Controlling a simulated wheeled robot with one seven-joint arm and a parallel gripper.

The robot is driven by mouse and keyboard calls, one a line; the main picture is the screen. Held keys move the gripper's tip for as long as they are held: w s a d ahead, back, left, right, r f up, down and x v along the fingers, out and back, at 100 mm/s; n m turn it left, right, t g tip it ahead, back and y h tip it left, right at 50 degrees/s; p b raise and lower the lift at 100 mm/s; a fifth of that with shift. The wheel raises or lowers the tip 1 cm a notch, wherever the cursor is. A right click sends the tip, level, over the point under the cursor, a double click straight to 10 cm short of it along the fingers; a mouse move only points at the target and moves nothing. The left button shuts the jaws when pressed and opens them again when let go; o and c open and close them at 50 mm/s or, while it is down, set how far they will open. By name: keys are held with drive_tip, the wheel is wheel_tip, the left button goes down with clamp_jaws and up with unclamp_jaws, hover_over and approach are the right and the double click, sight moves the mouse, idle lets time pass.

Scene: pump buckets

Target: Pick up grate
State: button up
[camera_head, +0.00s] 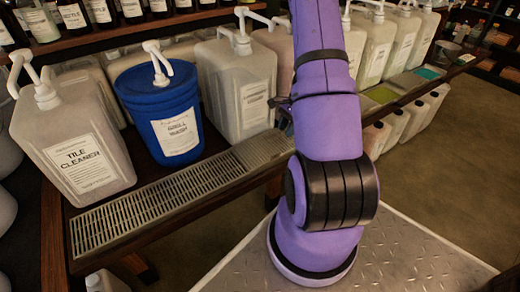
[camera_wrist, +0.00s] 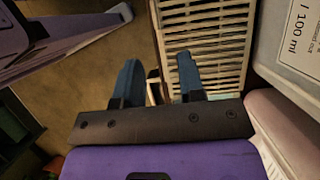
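The grate is a slatted metal drip strip along the front of the wooden shelf. In the head view a long section (camera_head: 150,208) lies below the tile cleaner jug and the blue bucket, and a shorter section (camera_head: 262,150) lies beside my arm. In the wrist view pale grate slats (camera_wrist: 205,32) fill the upper middle. My gripper (camera_wrist: 157,72) has its two blue fingers apart. The right finger overlaps the slats in the picture; the left finger is over the floor side, beyond the grate's left edge. I cannot tell whether either touches. My arm hides the gripper in the head view.
A tile cleaner jug (camera_head: 78,140), a blue bucket (camera_head: 160,108) and a clear jug (camera_head: 236,85) stand behind the grate, all with pumps. In the wrist view a labelled container (camera_wrist: 290,50) is close on the right. Open floor (camera_head: 450,160) lies at right.

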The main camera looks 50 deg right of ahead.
hover_over(281, 154)
wheel_tip(281, 154, down, 5)
drive_tip(key=shift+r, duration=0.15)
drive_tip(key=shift+s+a+x, duration=0.1)
drive_tip(key=shift+a+x, duration=0.1)
drive_tip(key=shift+x, duration=1.1)
drive_tip(key=shift+s+a+x, duration=0.1)
drive_tip(key=shift+a+x, duration=0.1)
drive_tip(key=shift+x, duration=1.1)
drive_tip(key=shift+r, duration=0.1)
clamp_jaws()
